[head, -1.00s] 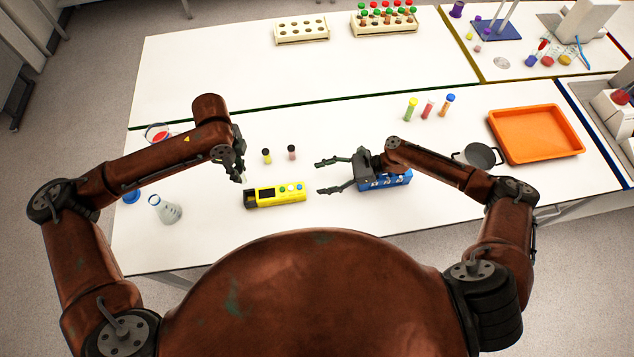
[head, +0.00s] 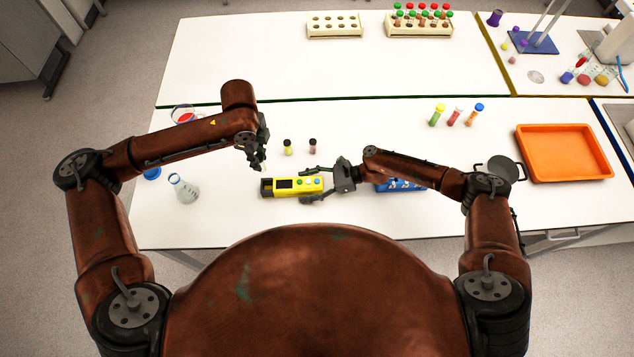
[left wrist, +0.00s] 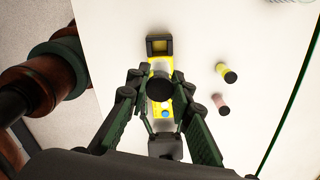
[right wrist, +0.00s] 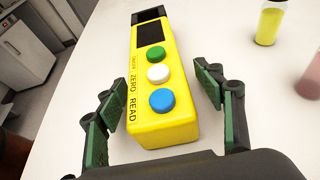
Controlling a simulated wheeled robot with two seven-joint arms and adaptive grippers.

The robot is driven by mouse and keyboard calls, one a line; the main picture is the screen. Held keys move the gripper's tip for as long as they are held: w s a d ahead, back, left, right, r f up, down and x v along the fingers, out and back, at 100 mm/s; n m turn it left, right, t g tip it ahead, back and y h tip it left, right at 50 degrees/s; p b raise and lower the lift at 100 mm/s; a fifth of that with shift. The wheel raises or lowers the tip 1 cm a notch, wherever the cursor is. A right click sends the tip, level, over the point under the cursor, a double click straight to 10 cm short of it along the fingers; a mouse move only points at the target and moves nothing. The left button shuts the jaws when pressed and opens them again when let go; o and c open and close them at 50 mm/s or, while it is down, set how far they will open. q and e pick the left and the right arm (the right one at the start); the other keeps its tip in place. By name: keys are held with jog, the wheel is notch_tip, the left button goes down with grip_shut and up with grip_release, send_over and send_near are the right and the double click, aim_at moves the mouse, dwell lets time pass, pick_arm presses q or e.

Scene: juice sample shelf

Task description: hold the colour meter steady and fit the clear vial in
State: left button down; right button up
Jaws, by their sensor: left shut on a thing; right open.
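The colour meter (head: 292,187) is a yellow box lying on the bench, with a dark screen and green, white and blue buttons. Its black end with a square well (left wrist: 159,46) shows in the left wrist view. My left gripper (head: 260,162) is shut on the vial, above and behind the meter. The vial's dark round cap (left wrist: 159,89) shows between the fingers; its clear body is mostly hidden. My right gripper (right wrist: 158,88) is open, its fingers on either side of the meter's button end (right wrist: 162,110), with gaps visible on both sides.
Two small capped vials, yellow (head: 288,147) and pinkish (head: 312,146), stand behind the meter. A flask (head: 183,188) stands at left. A blue rack (head: 388,187) sits under my right arm. An orange tray (head: 565,152) and a grey pot (head: 506,168) are at right.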

jog(key=shift+a+f, duration=0.2)
jog(key=shift+a, duration=0.35)
jog(key=shift+c, duration=0.6)
jog(key=c, duration=1.5)
pick_arm(q)
notch_tip(320, 180, down, 10)
jog(key=shift+f, duration=0.25)
pick_arm(e)
jog(key=shift+o, duration=0.2)
